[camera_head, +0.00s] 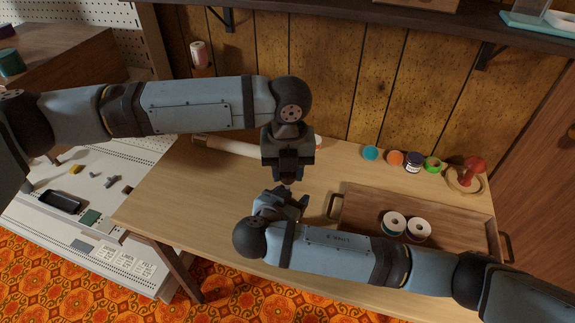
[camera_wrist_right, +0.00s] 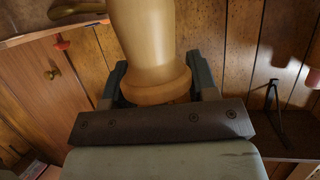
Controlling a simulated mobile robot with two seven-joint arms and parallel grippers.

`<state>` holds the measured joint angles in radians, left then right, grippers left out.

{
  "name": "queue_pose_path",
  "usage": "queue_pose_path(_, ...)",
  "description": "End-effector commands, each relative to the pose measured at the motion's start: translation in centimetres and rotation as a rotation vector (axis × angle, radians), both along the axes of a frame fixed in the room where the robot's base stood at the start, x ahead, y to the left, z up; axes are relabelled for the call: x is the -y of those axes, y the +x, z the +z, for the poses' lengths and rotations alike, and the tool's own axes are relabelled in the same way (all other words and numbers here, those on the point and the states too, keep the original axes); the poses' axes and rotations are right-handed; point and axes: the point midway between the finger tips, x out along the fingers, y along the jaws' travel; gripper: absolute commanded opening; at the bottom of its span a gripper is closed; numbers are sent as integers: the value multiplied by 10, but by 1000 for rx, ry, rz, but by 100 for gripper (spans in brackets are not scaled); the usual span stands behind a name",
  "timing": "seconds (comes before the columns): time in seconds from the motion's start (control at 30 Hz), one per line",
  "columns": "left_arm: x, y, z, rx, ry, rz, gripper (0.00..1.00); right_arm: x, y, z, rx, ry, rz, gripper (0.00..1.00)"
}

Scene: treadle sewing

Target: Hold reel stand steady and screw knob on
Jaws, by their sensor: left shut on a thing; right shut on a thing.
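A turned piece of pale wood (camera_wrist_right: 150,50) with a flared rim fills the middle of the right wrist view. My right gripper (camera_wrist_right: 158,85) has a finger on either side of it and is shut on it; I cannot tell whether it is the reel stand or the knob. In the head view my right gripper (camera_head: 285,198) is low over the table's middle. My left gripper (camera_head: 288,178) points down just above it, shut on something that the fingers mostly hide. The join between stand and knob cannot be seen.
A wooden tray (camera_head: 350,192) with two thread spools (camera_head: 394,222) lies at right. Several small spools and a red-topped wooden piece (camera_head: 472,168) stand behind it. A pale roll (camera_head: 228,146) lies along the table's back. The table's left part (camera_head: 165,205) is clear.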

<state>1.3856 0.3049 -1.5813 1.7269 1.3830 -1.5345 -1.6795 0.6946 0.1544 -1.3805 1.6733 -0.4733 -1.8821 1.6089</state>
Motion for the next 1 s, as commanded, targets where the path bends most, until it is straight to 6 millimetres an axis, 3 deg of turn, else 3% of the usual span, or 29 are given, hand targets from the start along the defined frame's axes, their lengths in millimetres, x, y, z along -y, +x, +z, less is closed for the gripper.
queue_pose_path(1.0,-1,0,-20,-3,1,-4,12,0,0,0,1,1,1,11)
